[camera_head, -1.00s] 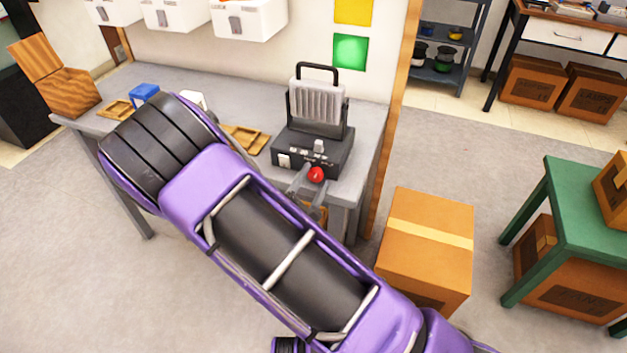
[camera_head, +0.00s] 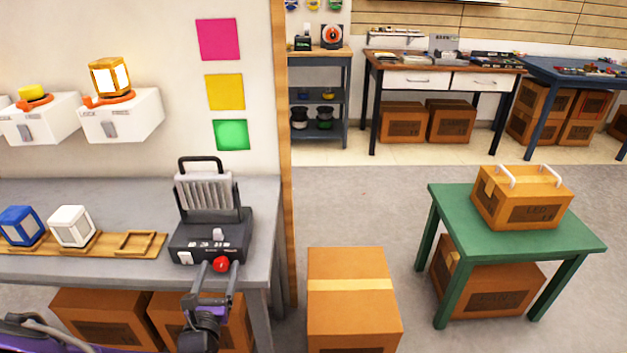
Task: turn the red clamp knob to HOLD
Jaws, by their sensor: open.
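The red clamp knob (camera_head: 221,264) sits on the lower front of a dark grey device (camera_head: 212,238). The device stands near the right end of a grey bench and has a ribbed upper part with a black handle. Small pale labels and switches show on its face, too small to read. My gripper (camera_head: 221,268) comes up from below in front of the device. Its two grey fingers are open, one on each side of the knob in the picture. I cannot tell whether they touch it. The knob's angle cannot be read.
Left on the grey bench (camera_head: 80,268), a wooden tray (camera_head: 112,245) holds a blue lantern (camera_head: 20,226) and a white lantern (camera_head: 71,227). A wooden post (camera_head: 283,150) rises just right of the bench. A cardboard box (camera_head: 352,308) and a green table (camera_head: 520,243) stand farther right.

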